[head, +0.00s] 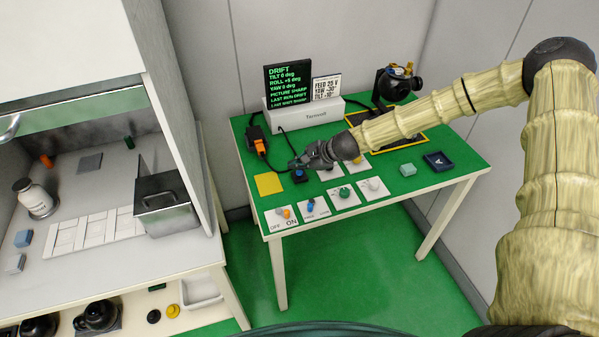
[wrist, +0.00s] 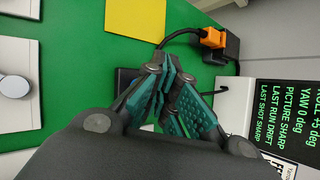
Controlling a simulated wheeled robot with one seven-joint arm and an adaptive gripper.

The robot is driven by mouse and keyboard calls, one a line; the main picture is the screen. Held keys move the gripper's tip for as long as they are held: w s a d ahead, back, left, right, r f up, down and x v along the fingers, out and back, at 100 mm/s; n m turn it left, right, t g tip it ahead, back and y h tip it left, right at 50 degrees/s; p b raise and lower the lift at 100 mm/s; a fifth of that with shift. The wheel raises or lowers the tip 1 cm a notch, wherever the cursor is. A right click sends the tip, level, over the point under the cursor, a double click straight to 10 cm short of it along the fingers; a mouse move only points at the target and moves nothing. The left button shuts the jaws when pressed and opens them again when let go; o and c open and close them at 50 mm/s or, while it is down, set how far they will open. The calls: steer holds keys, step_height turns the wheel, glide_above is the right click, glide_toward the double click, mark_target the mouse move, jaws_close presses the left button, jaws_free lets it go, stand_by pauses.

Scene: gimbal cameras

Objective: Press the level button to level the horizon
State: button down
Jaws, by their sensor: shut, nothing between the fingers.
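The black screen (head: 288,85) reads DRIFT, tilt 0, roll apparently +5 deg, yaw 0. The gimbal camera (head: 398,84) stands at the back right.
White panels with an OFF/ON switch (head: 284,215), a blue lever (head: 310,206), a green knob (head: 344,192) and a white knob (head: 374,184) line the front. An orange plug (head: 260,146) with cables lies left. A card (head: 326,88) stands beside the screen. A cabinet stands left.

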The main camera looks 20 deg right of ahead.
mark_target(298, 174)
steer(key=shift+f, duration=0.2)
stand_by(0.4)
steer(key=shift+f+b, duration=0.25)
steer(key=shift+b, duration=0.25)
steer(key=shift+f+b, duration=0.45)
stand_by(0.7)
steer(key=shift+r, duration=0.15)
steer(key=shift+r+p, duration=0.55)
steer(key=shift+r, duration=0.2)
steer(key=shift+r+p, duration=1.75)
steer(key=shift+r, duration=0.8)
steer(key=shift+f, duration=0.1)
